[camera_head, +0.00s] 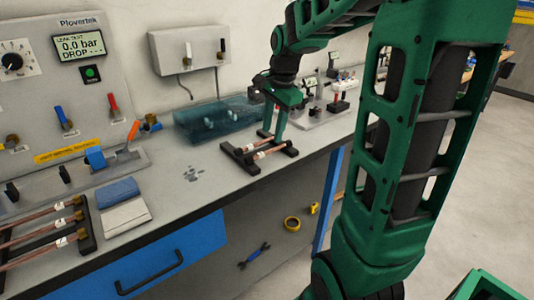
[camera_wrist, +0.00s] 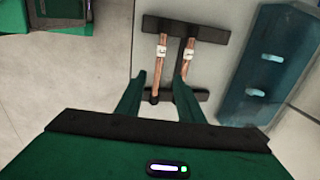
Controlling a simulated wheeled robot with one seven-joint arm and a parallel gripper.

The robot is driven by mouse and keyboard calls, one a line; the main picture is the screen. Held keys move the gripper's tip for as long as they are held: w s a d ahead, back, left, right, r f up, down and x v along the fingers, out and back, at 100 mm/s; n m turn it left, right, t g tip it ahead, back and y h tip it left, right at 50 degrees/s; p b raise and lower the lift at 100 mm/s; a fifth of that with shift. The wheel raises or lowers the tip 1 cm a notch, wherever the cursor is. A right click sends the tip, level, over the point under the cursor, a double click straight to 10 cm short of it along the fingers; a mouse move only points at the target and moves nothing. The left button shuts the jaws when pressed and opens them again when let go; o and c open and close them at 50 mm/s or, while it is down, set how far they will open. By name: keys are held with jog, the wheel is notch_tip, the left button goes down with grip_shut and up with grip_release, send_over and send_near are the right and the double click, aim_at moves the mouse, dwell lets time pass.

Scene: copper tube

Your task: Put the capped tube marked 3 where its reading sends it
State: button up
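Two copper tubes lie side by side on a black rack (camera_head: 243,160) on the bench; the left tube (camera_wrist: 158,75) and the right tube (camera_wrist: 188,58) show in the wrist view. Each has a white tag, but the numbers are too small to read, so I cannot tell which is tube 3. My gripper (camera_wrist: 159,76) is open over this rack, with the left tube between its fingers in the picture. The right finger hides part of the right tube. The leak test display (camera_head: 79,46) reads 0.0 bar, with DROP and dashes.
Several tagged copper tubes (camera_head: 38,236) lie on another rack at lower left. Blue and pale cloths (camera_head: 122,207) lie beside it. A translucent blue tank (camera_head: 205,122) stands behind my gripper. The bench middle is mostly clear.

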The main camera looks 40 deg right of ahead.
aim_at(270, 151)
jog(key=shift+w+f, duration=0.2)
jog(key=shift+f, duration=0.95)
jog(key=shift+w+f, duration=0.2)
jog(key=shift+f, duration=1)
jog(key=shift+w+f, duration=0.2)
jog(key=shift+f, duration=0.95)
grip_shut()
